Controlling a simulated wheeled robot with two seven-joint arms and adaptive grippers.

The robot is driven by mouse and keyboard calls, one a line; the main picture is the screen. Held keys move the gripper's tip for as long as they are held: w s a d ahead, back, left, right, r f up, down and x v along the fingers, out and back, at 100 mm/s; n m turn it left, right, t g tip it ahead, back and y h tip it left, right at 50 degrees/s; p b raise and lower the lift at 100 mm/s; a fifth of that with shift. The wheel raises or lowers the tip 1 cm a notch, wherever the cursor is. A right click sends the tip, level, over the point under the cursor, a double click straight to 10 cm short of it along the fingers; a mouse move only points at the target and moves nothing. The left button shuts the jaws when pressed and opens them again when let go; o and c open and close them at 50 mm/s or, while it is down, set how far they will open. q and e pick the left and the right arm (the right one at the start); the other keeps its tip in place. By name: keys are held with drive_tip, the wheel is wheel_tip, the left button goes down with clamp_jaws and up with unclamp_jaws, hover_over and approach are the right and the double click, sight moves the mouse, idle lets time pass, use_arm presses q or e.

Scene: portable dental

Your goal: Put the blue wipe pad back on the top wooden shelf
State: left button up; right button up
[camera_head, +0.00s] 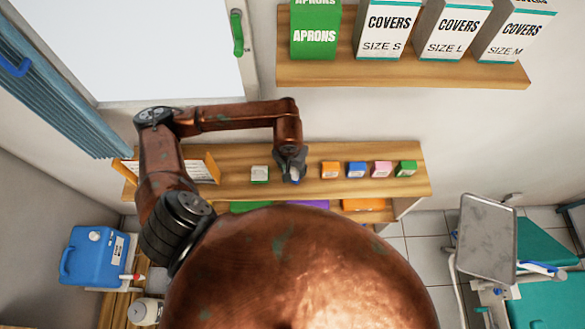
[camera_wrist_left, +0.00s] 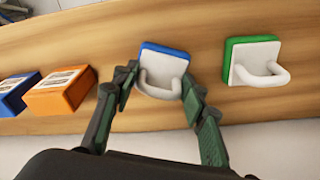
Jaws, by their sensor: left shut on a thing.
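The blue wipe pad (camera_wrist_left: 166,55) is a blue-backed block with a white face and a white loop handle (camera_wrist_left: 160,84). My left gripper (camera_wrist_left: 160,92) is shut on its handle, one finger on each side. In the head view my left gripper (camera_head: 292,170) hangs over the wooden shelf (camera_head: 232,186) with the small boxes and mostly hides the pad. The pad is at the shelf surface or just above it; I cannot tell whether it touches. A green-backed pad with a white handle (camera_wrist_left: 252,62) stands beside it, apart from it. My right gripper is not in view.
An orange box (camera_head: 330,170), a blue box (camera_head: 356,169) and more small boxes stand right of the gripper. A higher wall shelf (camera_head: 400,74) carries apron and cover boxes. A lower level holds a purple item (camera_head: 309,204). A blue canister (camera_head: 93,256) stands at left.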

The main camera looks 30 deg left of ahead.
use_arm(q)
drive_tip(key=shift+f, duration=0.15)
drive_tip(key=o, duration=1)
drive_tip(key=shift+r+p, duration=0.3)
drive_tip(key=shift+r, duration=0.1)
drive_tip(key=shift+s+d+r+b, duration=0.1)
drive_tip(key=shift+s+r+b, duration=0.3)
drive_tip(key=shift+r, duration=1.55)
drive_tip(key=shift+s+a+r+b, duration=0.1)
drive_tip(key=shift+r+b, duration=0.55)
drive_tip(key=shift+r, duration=1.25)
drive_tip(key=shift+s+d+r+b, duration=0.15)
drive_tip(key=shift+r+b, duration=0.35)
drive_tip(key=shift+r, duration=1.45)
